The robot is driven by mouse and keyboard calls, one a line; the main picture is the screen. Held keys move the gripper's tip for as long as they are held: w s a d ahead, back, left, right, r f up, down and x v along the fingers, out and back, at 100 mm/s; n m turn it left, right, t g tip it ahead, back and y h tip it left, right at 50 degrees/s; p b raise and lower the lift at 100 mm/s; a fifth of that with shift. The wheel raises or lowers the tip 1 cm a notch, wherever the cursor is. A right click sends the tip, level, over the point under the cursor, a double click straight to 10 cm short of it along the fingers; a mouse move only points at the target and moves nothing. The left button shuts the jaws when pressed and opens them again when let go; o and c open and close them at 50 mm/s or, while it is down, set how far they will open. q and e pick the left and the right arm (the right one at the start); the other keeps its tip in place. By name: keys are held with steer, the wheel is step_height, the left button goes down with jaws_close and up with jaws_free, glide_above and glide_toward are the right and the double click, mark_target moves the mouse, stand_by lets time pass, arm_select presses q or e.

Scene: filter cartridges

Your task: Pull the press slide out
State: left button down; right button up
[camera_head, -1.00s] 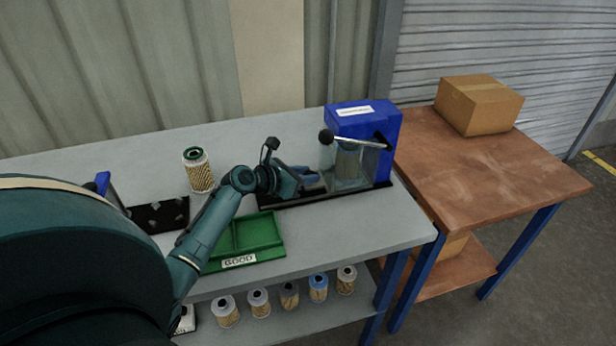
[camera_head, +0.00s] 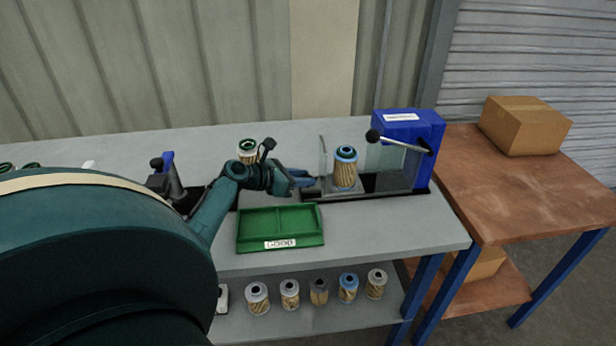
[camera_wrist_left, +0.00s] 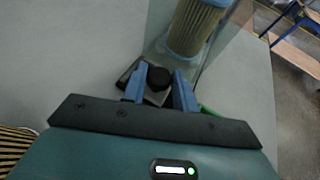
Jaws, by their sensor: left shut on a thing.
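My left gripper (camera_head: 306,179) is at the slide's left end. In the left wrist view the blue fingers (camera_wrist_left: 160,88) are shut on the black knob (camera_wrist_left: 158,77) of the slide, with the cartridge (camera_wrist_left: 194,28) just beyond a clear panel. My right gripper is not in view.
A green tray (camera_head: 280,246) marked GOOD lies in front of the slide. Another cartridge (camera_head: 247,151) stands behind my arm. Several cartridges stand on the lower shelf (camera_head: 335,313). A cardboard box (camera_head: 525,125) sits on the brown table (camera_head: 530,200) at the right.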

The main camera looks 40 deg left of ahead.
arm_select(q)
steer(key=c, duration=1.3)
jaws_free()
steer(key=shift+s+a+f, duration=0.1)
steer(key=shift+s+a, duration=0.05)
steer(key=shift+s, duration=0.1)
steer(key=shift+o, duration=1)
steer(key=shift+w, duration=0.1)
steer(key=v, duration=1.2)
